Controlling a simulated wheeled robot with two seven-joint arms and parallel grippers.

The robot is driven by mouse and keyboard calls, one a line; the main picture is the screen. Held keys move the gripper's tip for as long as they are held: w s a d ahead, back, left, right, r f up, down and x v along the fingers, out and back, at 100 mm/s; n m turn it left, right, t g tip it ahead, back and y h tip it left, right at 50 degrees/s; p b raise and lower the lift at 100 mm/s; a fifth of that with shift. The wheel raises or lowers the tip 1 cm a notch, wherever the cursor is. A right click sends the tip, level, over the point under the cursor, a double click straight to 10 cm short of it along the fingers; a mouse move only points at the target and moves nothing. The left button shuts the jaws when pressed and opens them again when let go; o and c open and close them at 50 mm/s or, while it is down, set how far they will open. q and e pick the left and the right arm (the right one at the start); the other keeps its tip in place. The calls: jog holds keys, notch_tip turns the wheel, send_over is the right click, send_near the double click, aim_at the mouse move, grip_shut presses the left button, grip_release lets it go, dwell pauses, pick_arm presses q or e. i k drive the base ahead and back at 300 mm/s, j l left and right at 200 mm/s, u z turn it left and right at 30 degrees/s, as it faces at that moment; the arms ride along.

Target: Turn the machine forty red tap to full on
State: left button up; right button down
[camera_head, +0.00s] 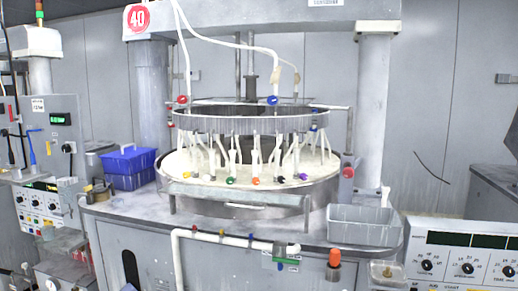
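The machine marked 40 on a round red sign (138,18) stands in the middle, with a ring-shaped platen assembly on top. Several red fittings show on it. One red knob (183,99) sits on a white hose at the upper left of the ring. A red knob (348,172) is at the right end of the platen's side. I cannot tell from the picture which is the named tap or how far any is turned. Neither gripper is in view.
A blue basket (128,166) stands on the left of the machine top and an empty grey tray (363,227) on the right. Control panels (462,262) flank the machine. White hoses hang above the ring.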

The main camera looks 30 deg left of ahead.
aim_at(182, 99)
jog(key=j+u, duration=0.1)
jog(key=u, duration=0.4)
jog(key=i+u, duration=0.1)
jog(key=u, duration=0.4)
jog(key=i+j+u, duration=0.1)
jog(key=u, duration=0.4)
jog(key=j+z, duration=0.1)
jog(key=j, duration=0.3)
jog(key=i+j+z, duration=0.1)
jog(key=j, duration=0.35)
jog(key=z, duration=1.05)
